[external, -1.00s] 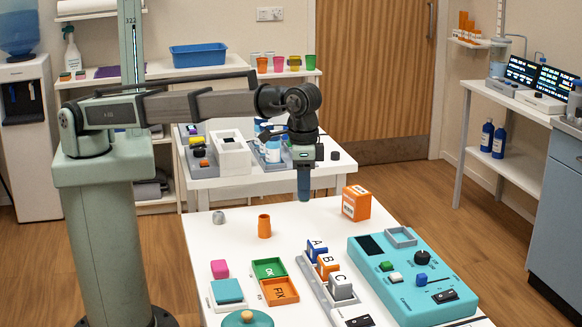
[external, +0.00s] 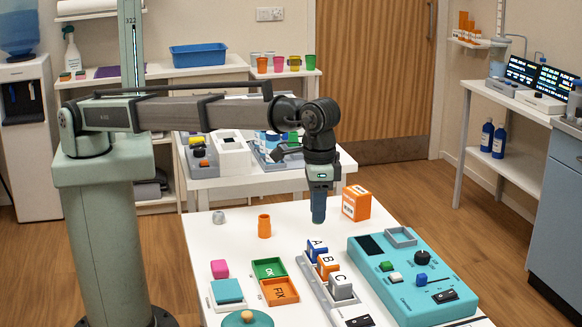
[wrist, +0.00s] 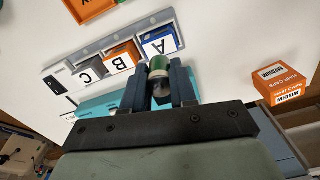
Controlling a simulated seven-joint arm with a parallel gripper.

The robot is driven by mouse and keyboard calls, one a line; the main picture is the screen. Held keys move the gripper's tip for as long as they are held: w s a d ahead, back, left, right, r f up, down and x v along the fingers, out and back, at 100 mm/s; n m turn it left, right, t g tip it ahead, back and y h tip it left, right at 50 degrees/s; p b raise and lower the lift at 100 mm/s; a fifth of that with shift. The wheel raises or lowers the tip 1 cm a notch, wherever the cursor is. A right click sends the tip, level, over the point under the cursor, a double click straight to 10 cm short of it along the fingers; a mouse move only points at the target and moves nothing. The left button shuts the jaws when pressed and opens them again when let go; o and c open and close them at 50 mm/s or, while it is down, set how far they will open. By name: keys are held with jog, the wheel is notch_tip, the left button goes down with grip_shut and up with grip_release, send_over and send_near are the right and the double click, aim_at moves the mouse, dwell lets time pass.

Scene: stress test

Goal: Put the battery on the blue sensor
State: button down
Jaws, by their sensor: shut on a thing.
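My gripper (external: 319,220) is shut on the battery (wrist: 159,65), a small cylinder with a green end and a pale band between the fingertips in the wrist view. The battery is hardly discernible in the external view. The blue sensor (external: 317,248), marked A, sits at the far end of a grey rack (external: 312,290). It also shows in the wrist view (wrist: 158,41), just beyond the battery. My fingertips are above and behind the sensor in the external view. I cannot tell the exact gap.
Orange B (external: 328,266) and grey C (external: 341,286) blocks share the rack. An orange box (external: 356,203) stands right of my gripper. A teal control panel (external: 415,275) lies right of the rack. OK and FIX trays and an orange cup (external: 264,226) are left.

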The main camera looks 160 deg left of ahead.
jog(key=shift+f, duration=2.5)
jog(key=c, duration=0.9)
grip_release()
jog(key=shift+f, duration=0.1)
notch_tip(320, 180, up, 12)
jog(key=shift+r, duration=0.15)
